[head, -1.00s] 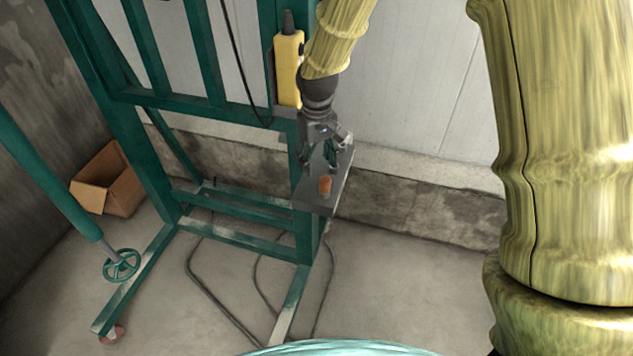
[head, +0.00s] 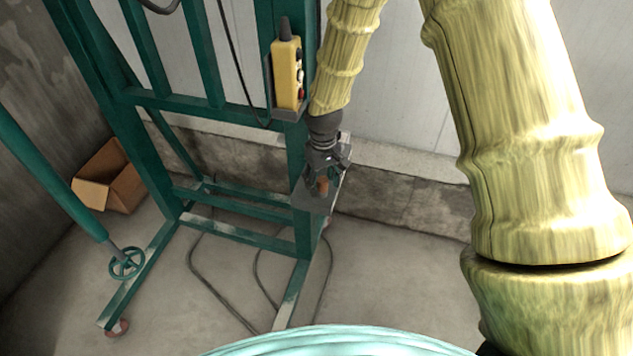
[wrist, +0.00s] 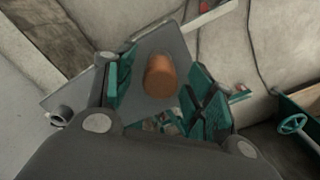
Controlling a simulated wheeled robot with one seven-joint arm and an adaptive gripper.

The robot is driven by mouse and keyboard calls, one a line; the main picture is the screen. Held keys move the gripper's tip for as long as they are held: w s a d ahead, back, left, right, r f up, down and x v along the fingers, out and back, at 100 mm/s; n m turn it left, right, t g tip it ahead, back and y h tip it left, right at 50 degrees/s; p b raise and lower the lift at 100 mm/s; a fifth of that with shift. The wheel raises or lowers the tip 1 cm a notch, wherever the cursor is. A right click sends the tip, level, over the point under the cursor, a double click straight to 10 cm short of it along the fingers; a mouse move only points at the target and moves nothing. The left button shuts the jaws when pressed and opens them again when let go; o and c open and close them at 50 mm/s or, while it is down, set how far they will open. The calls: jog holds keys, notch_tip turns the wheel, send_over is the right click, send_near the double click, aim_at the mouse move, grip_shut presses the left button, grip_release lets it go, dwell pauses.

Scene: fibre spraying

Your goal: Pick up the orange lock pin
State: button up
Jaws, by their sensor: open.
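The orange lock pin (head: 322,186) is a short orange-brown cylinder standing on a small grey shelf (head: 308,203) fixed to the green frame. In the wrist view the pin (wrist: 160,76) lies between the green pads of my gripper (wrist: 155,88), with a visible gap on each side. My gripper (head: 319,182) is open around the pin in the head view, and its fingers partly cover the pin and the shelf. The pin's lower end is hard to make out.
A green steel frame (head: 218,101) stands left of my arm, with a yellow control box (head: 287,72) above the shelf. A cardboard box (head: 110,178) and a handwheel (head: 126,263) are at the left. Cables lie on the floor; a concrete wall is behind.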

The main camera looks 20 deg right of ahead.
jog(key=shift+f, duration=0.55)
jog(key=c, duration=1.1)
jog(key=shift+r, duration=0.2)
